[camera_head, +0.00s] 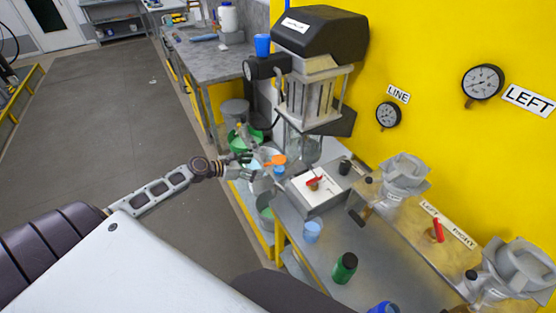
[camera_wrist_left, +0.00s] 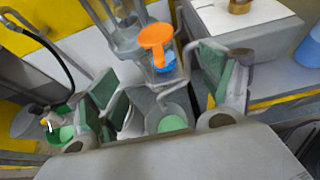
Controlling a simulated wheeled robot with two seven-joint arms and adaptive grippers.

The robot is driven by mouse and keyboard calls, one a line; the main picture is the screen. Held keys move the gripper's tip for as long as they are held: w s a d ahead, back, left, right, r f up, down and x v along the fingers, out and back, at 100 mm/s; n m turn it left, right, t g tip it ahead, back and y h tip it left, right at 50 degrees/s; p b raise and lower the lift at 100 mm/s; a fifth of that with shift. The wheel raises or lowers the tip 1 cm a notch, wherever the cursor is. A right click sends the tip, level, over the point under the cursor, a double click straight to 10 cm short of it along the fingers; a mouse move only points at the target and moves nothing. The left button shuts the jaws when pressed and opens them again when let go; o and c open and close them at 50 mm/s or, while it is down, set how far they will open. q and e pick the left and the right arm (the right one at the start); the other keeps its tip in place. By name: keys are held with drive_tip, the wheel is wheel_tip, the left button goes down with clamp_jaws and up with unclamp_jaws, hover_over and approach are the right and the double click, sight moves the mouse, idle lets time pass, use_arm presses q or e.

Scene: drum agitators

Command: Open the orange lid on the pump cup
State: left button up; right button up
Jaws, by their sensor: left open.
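The orange lid (camera_head: 275,160) is beside the tall machine in the head view, just right of my left gripper (camera_head: 248,163). In the left wrist view the orange lid (camera_wrist_left: 156,36) has a round top and a narrower part reaching down. Blue (camera_wrist_left: 165,67) shows just under it, and the rest of the pump cup is hard to make out. My left gripper (camera_wrist_left: 155,70) is open, with its green-padded fingers on either side of the lid in the picture. I cannot tell whether a finger touches it. My right gripper is not in view.
The machine (camera_head: 318,38) stands behind the lid against the yellow wall. A box with a white top and a red handle (camera_head: 314,182) is to the right. A light blue cup (camera_head: 312,231) and a green jar (camera_head: 345,268) stand on the grey bench. Buckets (camera_head: 235,110) stand low behind.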

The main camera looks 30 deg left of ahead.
sight(275, 161)
use_arm(q)
drive_tip(key=x, duration=0.4)
drive_tip(key=shift+w+f, duration=0.1)
drive_tip(key=shift+w, duration=0.05)
drive_tip(key=c, duration=1.6)
drive_tip(key=shift+o, duration=0.2)
drive_tip(key=shift+d, duration=0.1)
